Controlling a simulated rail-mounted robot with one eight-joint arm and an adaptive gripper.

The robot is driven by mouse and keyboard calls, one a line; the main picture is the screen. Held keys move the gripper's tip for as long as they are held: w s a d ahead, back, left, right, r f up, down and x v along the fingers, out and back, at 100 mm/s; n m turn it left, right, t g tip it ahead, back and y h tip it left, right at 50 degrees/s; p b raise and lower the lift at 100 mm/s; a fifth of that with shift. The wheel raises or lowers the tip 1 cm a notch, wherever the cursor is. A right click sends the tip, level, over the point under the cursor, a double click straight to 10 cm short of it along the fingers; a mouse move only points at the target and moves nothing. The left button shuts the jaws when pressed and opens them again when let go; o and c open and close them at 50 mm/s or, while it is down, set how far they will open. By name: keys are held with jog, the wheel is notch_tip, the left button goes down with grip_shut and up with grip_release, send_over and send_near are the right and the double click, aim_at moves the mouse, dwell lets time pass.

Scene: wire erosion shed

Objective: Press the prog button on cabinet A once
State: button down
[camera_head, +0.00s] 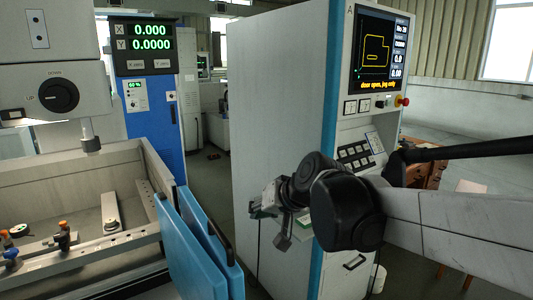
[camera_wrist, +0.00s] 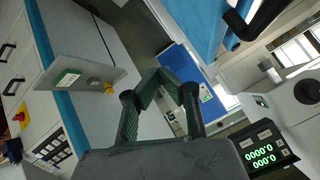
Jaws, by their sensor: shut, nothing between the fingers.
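Cabinet A (camera_head: 280,100) is the tall white cabinet with a blue edge strip and an "A" at its top. Its screen (camera_head: 378,50) reads "door open, jog only". Several push buttons (camera_head: 357,106) sit below the screen, with a keypad (camera_head: 355,155) lower down; no prog label is readable. The cabinet front shows in the wrist view at left, with its keypad (camera_wrist: 52,148). My gripper (camera_head: 260,212) is in front of the cabinet's left side, below keypad height. In the wrist view its fingers (camera_wrist: 163,78) are shut and empty, pointing away from the cabinet front.
A red stop knob (camera_head: 402,101) is on the cabinet's right. A grey plate with a green-and-white square (camera_wrist: 68,77) shows left of the fingers. Blue doors (camera_head: 195,245) of an open machine tank stand left of my gripper. A blue cabinet with a readout (camera_head: 143,38) is behind.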

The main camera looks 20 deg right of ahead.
jog(key=w+d+r+m+t+p, duration=0.1)
jog(key=w+d+r+m+t, duration=0.2)
jog(key=w+d, duration=0.65)
jog(key=w+d+r+m+t+p, duration=0.1)
jog(key=w+d+r+m+t, duration=0.1)
jog(key=w+d, duration=0.75)
jog(key=d+f+m+t+h+p, duration=0.1)
jog(key=d+m+t+h, duration=0.1)
jog(key=d, duration=1.3)
jog(key=w+d+m+t+h+p, duration=0.1)
jog(key=d+m+t+h+p, duration=0.1)
jog(key=d, duration=1.3)
jog(key=shift+d+f+m+t+h, duration=0.4)
jog(key=shift+m+h, duration=0.2)
jog(key=shift+m, duration=0.6)
jog(key=shift+w+a, duration=0.1)
jog(key=shift+w, duration=0.05)
jog(key=shift+w+a+f+b, duration=0.2)
jog(key=shift+w+f+b, duration=0.15)
jog(key=shift+w+f, duration=0.65)
jog(key=shift+w+a+f+b, duration=0.15)
jog(key=shift+w+f+b, duration=0.2)
jog(key=shift+w+f, duration=0.7)
jog(key=shift+w+a+f+b, duration=0.2)
jog(key=shift+w+f+b, duration=0.25)
jog(key=shift+w, duration=1)
jog(key=shift+w+f, duration=0.1)
jog(key=shift+f, duration=0.1)
